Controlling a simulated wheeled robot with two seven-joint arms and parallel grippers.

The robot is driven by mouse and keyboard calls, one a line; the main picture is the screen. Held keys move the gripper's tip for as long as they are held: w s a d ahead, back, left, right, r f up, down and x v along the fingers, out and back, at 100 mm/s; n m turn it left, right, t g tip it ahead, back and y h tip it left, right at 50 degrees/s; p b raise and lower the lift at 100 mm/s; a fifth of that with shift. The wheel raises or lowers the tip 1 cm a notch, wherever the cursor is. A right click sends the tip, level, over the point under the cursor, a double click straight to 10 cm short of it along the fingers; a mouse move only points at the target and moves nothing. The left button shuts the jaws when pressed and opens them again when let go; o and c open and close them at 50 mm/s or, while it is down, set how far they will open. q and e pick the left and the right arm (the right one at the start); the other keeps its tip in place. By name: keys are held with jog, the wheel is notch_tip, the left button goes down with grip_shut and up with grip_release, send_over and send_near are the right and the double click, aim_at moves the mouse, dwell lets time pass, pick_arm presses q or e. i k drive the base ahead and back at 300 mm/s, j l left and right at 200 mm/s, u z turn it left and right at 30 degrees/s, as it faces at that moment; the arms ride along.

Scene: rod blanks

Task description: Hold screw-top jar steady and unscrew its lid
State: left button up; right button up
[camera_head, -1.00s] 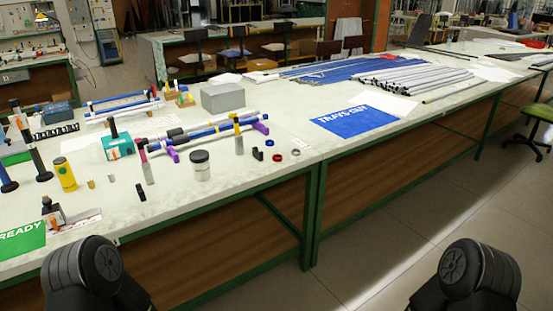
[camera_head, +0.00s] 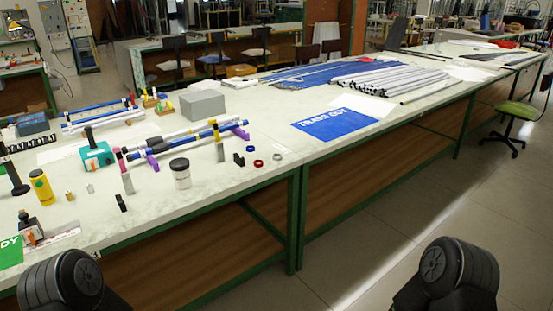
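The screw-top jar (camera_head: 182,177) stands upright on the near part of the left workbench. It is clear or whitish with a pale label. Its dark lid (camera_head: 179,164) sits on top. Parts of my two arms show as black rounded links at the bottom left and bottom right. Neither gripper is in view, and nothing touches the jar.
A yellow cylinder (camera_head: 42,187), a teal block (camera_head: 97,155) and several markers stand left of the jar. Blue and red rings lie to its right. A grey box (camera_head: 203,104) stands behind. A blue mat (camera_head: 335,124) and grey rods (camera_head: 390,76) lie farther right.

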aim_at(182, 180)
jog(key=i+l, duration=0.4)
jog(key=l, duration=0.15)
jog(key=i+l, duration=0.45)
jog(key=l+z, duration=0.05)
jog(key=l, duration=0.05)
